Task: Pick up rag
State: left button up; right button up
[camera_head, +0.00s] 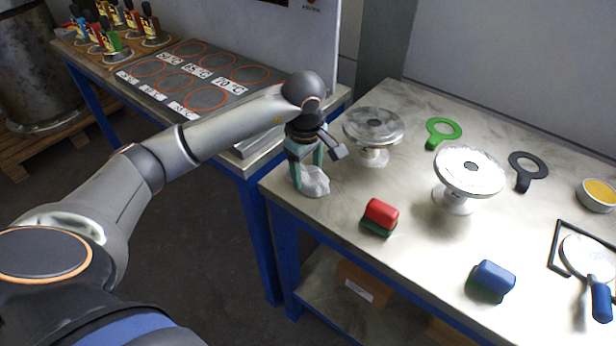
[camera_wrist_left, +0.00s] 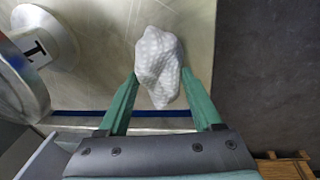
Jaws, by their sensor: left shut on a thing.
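The rag (camera_head: 316,183) is a crumpled white cloth at the left edge of the metal table (camera_head: 345,215). In the left wrist view the rag (camera_wrist_left: 158,62) shows a pale dotted pattern and sits between the two green fingertips. My left gripper (camera_head: 308,176) points down at the table edge and is shut on the rag. In the left wrist view its fingers (camera_wrist_left: 159,78) stand on both sides of the cloth. I cannot tell whether the rag still touches the table. My right gripper is not in view.
A flanged vessel (camera_head: 373,130) stands close right of my gripper, a second (camera_head: 468,172) further right. A red-topped block (camera_head: 381,212), a blue block (camera_head: 495,277), green (camera_head: 443,130) and black (camera_head: 526,165) ring tools, a bowl (camera_head: 598,194) and a magnifier-like tool (camera_head: 590,262) lie around.

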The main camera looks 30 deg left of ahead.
pick_arm(q)
jog(key=c, duration=0.7)
jog(key=shift+r, duration=0.1)
jog(key=shift+r, duration=0.6)
jog(key=s+d+r, duration=0.3)
jog(key=r, duration=0.1)
jog(key=s+d+r, duration=0.3)
jog(key=d, duration=0.1)
jog(key=s+d+r+p, duration=0.1)
jog(key=s+d+r, duration=0.2)
jog(key=r, duration=0.1)
jog(key=shift+d+r, duration=0.3)
jog(key=shift+d, duration=0.1)
